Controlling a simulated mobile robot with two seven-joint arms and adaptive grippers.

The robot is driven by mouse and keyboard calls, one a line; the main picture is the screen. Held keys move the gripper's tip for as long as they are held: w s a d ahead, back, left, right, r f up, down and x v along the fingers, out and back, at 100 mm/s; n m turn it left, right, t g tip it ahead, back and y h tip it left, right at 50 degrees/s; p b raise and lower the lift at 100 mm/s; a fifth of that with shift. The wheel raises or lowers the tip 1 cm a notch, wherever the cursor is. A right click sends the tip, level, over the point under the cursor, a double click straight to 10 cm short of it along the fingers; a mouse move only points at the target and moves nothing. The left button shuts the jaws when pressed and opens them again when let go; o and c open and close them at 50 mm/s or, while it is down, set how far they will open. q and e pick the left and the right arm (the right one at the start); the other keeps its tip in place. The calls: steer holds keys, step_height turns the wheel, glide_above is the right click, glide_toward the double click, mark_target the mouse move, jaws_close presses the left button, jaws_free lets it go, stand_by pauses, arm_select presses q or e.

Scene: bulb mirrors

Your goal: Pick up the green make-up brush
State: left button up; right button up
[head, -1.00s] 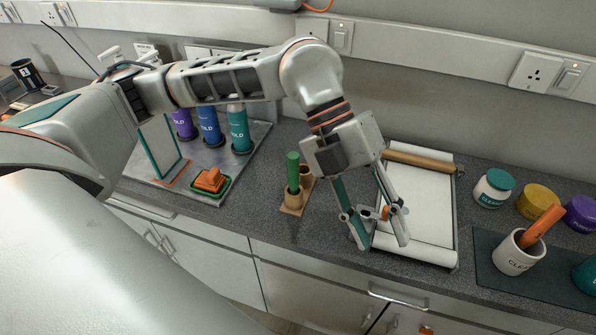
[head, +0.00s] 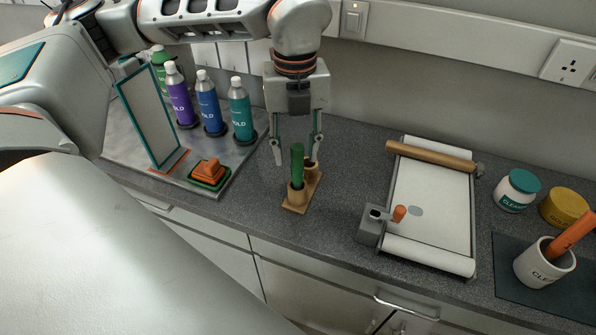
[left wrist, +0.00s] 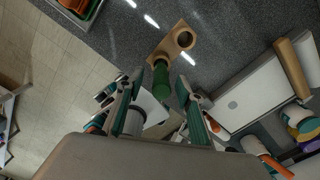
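The green make-up brush (head: 297,162) stands upright in the front cup of a small wooden holder (head: 295,207). The holder's other cup, behind it, looks empty. My left gripper (head: 296,160) is open, pointing down, with one finger on each side of the brush in the head view. In the left wrist view the brush (left wrist: 161,78) shows between the open fingers (left wrist: 156,90), near the wooden holder (left wrist: 181,38). I cannot tell whether either finger touches the brush. My right gripper does not show.
Left of the holder, a metal tray (head: 225,165) carries several bottles, a framed panel (head: 150,120) and an orange-and-green block (head: 208,173). Right of it lies a white roller board (head: 430,210). Farther right stand jars and a white cup (head: 545,268). Bare counter surrounds the holder.

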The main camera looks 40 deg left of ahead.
arm_select(q)
glide_above(297, 190)
steer(key=f, duration=0.5)
steer(key=shift+w+a, duration=0.25)
steer(key=shift+w, duration=0.15)
steer(key=c, duration=1)
steer(key=shift+r, duration=0.1)
